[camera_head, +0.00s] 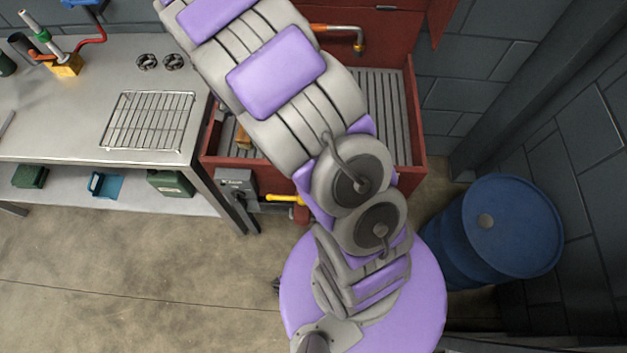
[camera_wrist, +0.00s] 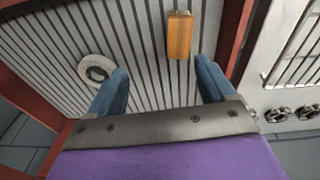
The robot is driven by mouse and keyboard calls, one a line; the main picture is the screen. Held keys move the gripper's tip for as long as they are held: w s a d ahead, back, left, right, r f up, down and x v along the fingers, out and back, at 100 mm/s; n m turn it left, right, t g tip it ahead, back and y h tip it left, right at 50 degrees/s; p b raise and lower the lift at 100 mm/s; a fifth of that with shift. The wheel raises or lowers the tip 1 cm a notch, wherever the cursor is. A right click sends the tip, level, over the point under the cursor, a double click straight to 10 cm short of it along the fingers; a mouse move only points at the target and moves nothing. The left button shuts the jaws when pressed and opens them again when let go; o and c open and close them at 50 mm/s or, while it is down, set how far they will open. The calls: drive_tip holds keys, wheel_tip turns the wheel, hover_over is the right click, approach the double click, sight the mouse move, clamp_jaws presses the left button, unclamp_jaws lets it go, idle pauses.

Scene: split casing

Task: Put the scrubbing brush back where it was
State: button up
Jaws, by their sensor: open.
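The scrubbing brush, seen as a wooden orange-brown block (camera_wrist: 179,36), lies on the grey slatted floor (camera_wrist: 150,70) of the red basin in the wrist view. A small part of it (camera_head: 243,137) shows in the head view beside my arm, near the basin's left front corner. My gripper (camera_wrist: 162,70) is open and empty above the slats. Its two blue fingers point toward the brush, which is beyond the fingertips and nearer the right finger. In the head view my arm hides the gripper and much of the basin.
A pale ring (camera_wrist: 97,68) lies on the slats near my left finger. The red basin wall (camera_head: 310,176) surrounds the slats; an orange spout (camera_head: 345,34) stands at its back. A metal bench (camera_head: 60,125) with a wire rack (camera_head: 149,121) is left; a blue drum (camera_head: 480,255) is right.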

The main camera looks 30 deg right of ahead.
drive_tip(key=s+r+n+g, duration=0.1)
drive_tip(key=s+r, duration=0.4)
drive_tip(key=s, duration=0.7)
drive_tip(key=s+r+n, duration=0.3)
drive_tip(key=s+r, duration=0.3)
drive_tip(key=s, duration=0.6)
drive_tip(key=s+r+n+g+y, duration=0.1)
drive_tip(key=s+r, duration=0.4)
drive_tip(key=s, duration=0.8)
drive_tip(key=shift+a+r+n+g, duration=0.3)
drive_tip(key=shift+a+r+n, duration=0.1)
drive_tip(key=shift+n, duration=0.4)
drive_tip(key=shift+d, duration=0.1)
drive_tip(key=shift+d, duration=0.3)
drive_tip(key=shift+a, duration=0.3)
drive_tip(key=shift+d, duration=0.15)
drive_tip(key=shift+c, duration=0.4)
